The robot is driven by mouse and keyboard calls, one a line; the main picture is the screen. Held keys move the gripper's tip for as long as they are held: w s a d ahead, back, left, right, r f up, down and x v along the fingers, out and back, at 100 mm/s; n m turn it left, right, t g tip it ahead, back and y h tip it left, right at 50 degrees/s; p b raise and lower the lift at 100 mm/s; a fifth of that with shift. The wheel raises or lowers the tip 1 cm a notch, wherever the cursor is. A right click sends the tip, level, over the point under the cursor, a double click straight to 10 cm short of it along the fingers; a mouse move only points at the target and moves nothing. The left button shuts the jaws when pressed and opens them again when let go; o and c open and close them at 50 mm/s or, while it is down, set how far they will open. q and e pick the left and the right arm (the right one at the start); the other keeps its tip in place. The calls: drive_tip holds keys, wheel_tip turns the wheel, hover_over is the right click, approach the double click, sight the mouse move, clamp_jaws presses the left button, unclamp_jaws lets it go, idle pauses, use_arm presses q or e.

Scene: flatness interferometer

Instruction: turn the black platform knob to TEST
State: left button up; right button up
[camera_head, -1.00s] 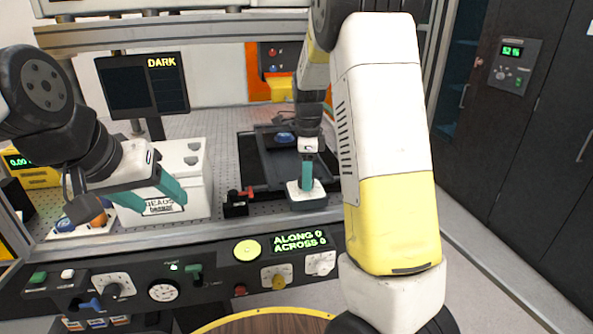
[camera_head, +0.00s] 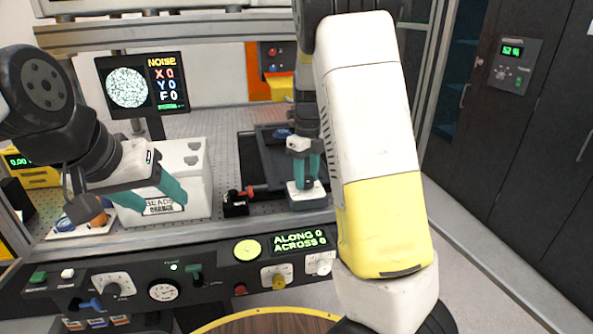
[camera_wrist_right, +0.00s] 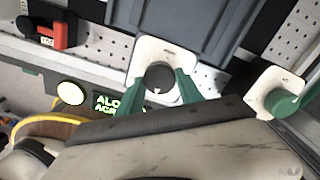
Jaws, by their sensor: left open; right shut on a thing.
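The black platform knob (camera_wrist_right: 160,77) is a round black cap on a white plate (camera_wrist_right: 150,50) in the right wrist view. A small white mark shows on the knob's edge nearest my wrist. I cannot read its position lettering. My right gripper (camera_wrist_right: 162,84) has its green fingers on either side of the knob, shut on it. In the head view my right gripper (camera_head: 307,180) stands over the small box with the white top (camera_head: 294,192), hiding the knob there. My left gripper (camera_head: 163,206) is open and empty, in front of the white box (camera_head: 198,190).
The monitor (camera_head: 127,88) shows speckle, "NOISE" and X, Y, F at 0. A red lever (camera_head: 247,193) stands left of the knob box. The front panel (camera_head: 220,285) carries several knobs and an ALONG/ACROSS display (camera_head: 300,240). A green knob (camera_wrist_right: 282,104) is at the wrist view's right.

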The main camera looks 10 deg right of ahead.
sight(307, 179)
idle(0.6)
drive_tip(key=o, duration=1.4)
wheel_tip(307, 179, up, 8)
drive_tip(key=shift+f, duration=0.1)
